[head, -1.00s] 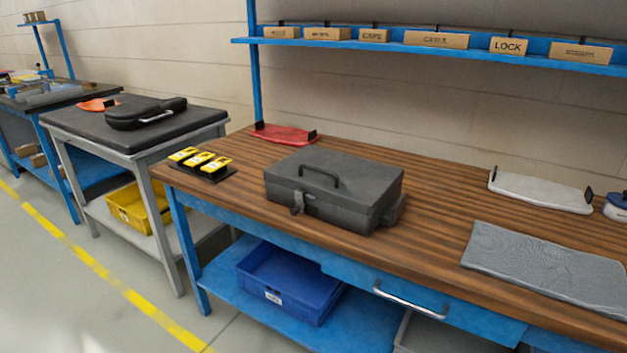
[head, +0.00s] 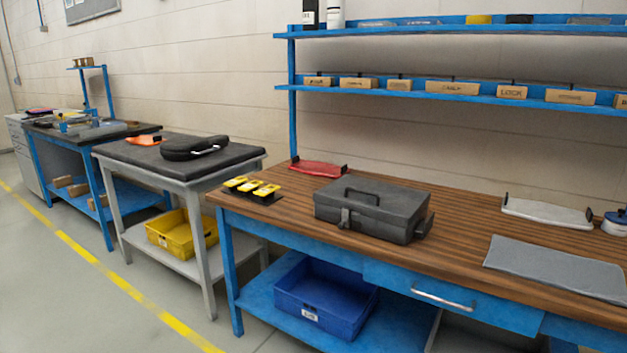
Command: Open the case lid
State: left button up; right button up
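A dark grey case (head: 372,207) stands on the wooden workbench (head: 460,217), left of the bench's middle. Its lid is shut. A carry handle shows on the lid, and a latch (head: 345,218) shows on the front face. The latch is too small to tell whether it is fastened. Neither of my grippers is in the head view.
Yellow items (head: 251,187) on a black holder lie left of the case. A red board (head: 318,169) lies behind it. A grey mat (head: 555,268) and a white board (head: 546,213) lie to the right. A blue shelf (head: 450,97) hangs above. Floor is clear at front left.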

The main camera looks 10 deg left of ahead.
aim_at(392, 204)
jog(key=u, duration=0.5)
jog(key=i, duration=0.95)
jog(key=z, duration=0.1)
